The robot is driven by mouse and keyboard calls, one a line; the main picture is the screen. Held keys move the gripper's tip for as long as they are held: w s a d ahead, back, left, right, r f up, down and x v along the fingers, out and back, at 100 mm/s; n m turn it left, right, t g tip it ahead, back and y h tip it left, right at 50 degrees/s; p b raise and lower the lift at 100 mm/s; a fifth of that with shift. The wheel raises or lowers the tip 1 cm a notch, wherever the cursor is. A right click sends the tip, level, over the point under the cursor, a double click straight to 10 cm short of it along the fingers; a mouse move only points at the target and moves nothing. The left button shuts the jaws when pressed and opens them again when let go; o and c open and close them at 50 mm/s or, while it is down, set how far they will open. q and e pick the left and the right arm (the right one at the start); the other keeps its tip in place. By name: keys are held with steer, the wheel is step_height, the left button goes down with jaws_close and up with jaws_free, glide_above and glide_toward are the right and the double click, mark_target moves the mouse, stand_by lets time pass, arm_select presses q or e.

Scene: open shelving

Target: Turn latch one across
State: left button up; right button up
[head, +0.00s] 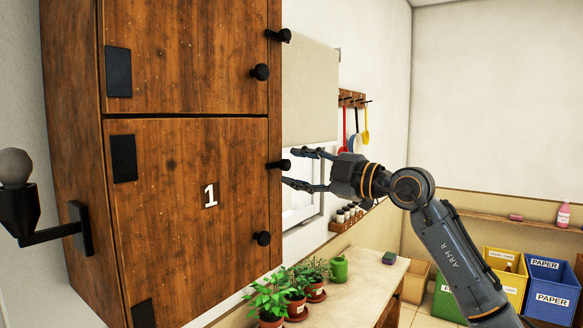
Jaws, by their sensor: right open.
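A tall wooden cabinet has a lower door (190,215) marked with a white 1. Its black latch (279,165) is at the door's right edge and appears to lie roughly level, sticking out to the right. A round black knob (262,238) sits below it on the same door. My right gripper (290,167) comes in from the right, open, its fingertips just right of the latch, one above and one below its height. I cannot tell whether they touch it. My left gripper is not in view.
The upper door (185,55) has its own latch (279,36) and knob (260,72). A wall lamp (35,215) stands out at the left. Bins (547,285) are at lower right.

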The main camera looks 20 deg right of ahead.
steer(key=v, duration=1)
